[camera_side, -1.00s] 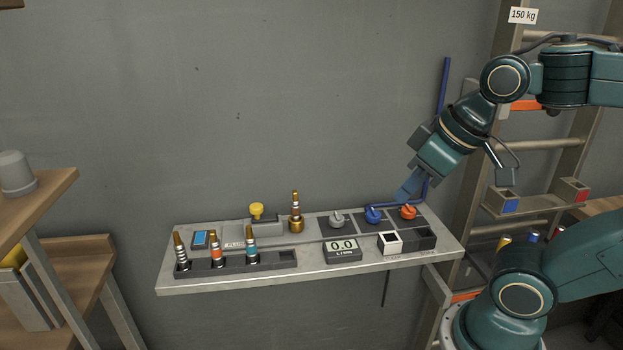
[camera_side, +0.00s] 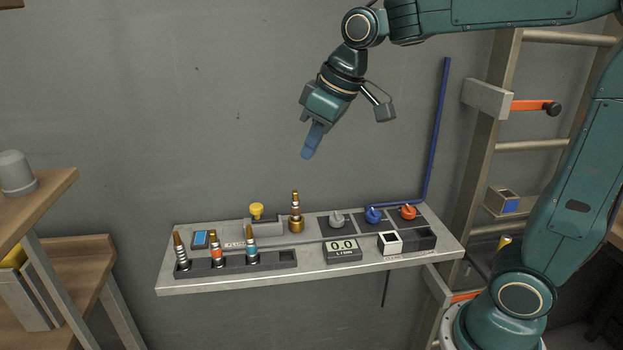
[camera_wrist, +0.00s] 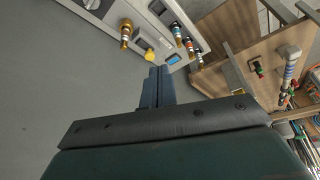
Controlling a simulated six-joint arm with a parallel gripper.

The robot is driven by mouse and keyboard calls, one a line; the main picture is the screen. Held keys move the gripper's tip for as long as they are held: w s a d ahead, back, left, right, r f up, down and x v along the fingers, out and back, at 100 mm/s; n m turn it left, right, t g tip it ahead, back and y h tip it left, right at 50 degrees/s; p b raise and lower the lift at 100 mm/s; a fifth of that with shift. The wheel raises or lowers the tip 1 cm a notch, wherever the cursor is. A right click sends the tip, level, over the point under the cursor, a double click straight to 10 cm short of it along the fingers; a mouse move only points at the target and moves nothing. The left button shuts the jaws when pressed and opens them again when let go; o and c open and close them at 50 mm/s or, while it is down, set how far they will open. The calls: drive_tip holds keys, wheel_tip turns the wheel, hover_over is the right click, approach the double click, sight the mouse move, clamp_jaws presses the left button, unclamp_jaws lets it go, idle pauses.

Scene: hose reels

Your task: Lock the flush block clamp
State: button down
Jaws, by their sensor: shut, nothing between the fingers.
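The flush block (camera_side: 264,227) is a grey block with a yellow knob (camera_side: 257,210) on top, at the back of the bench left of centre. I take the yellow knob as part of its clamp; whether it is locked cannot be told. The knob also shows in the wrist view (camera_wrist: 150,55). A brass fitting (camera_side: 296,212) stands upright just right of the block. My gripper (camera_side: 308,155) is shut and empty, in the air above and to the right of the block, touching nothing. Its blue fingers also show in the wrist view (camera_wrist: 160,75).
A dark rack (camera_side: 275,267) along the front edge holds several upright nozzles. A display (camera_side: 342,250) reads 0.0. Grey (camera_side: 336,219), blue (camera_side: 373,215) and orange (camera_side: 408,212) knobs sit to the right. The air above the bench is clear; a ladder (camera_side: 490,150) stands right.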

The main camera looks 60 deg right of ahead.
drive_tip(key=w+f+n, duration=0.1)
drive_tip(key=w+f, duration=0.2)
drive_tip(key=w, duration=0.3)
drive_tip(key=w+f+n, duration=0.1)
drive_tip(key=w+f, duration=0.1)
drive_tip(key=w, duration=0.4)
drive_tip(key=w+f+n+g, duration=0.1)
drive_tip(key=w+f, duration=0.2)
drive_tip(key=w, duration=0.3)
drive_tip(key=shift+w+a+f+y, duration=0.25)
drive_tip(key=shift+w+f+y, duration=0.1)
drive_tip(key=shift+w+y, duration=0.05)
drive_tip(key=shift+f, duration=0.15)
drive_tip(key=x, duration=0.9)
drive_tip(key=shift+w+a+f, duration=0.1)
drive_tip(key=shift+a+f, duration=0.05)
drive_tip(key=shift+f, duration=0.15)
drive_tip(key=shift+s+d, duration=0.5)
drive_tip(key=shift+s, duration=0.35)
drive_tip(key=shift+s+d, duration=0.5)
drive_tip(key=shift+s, duration=0.35)
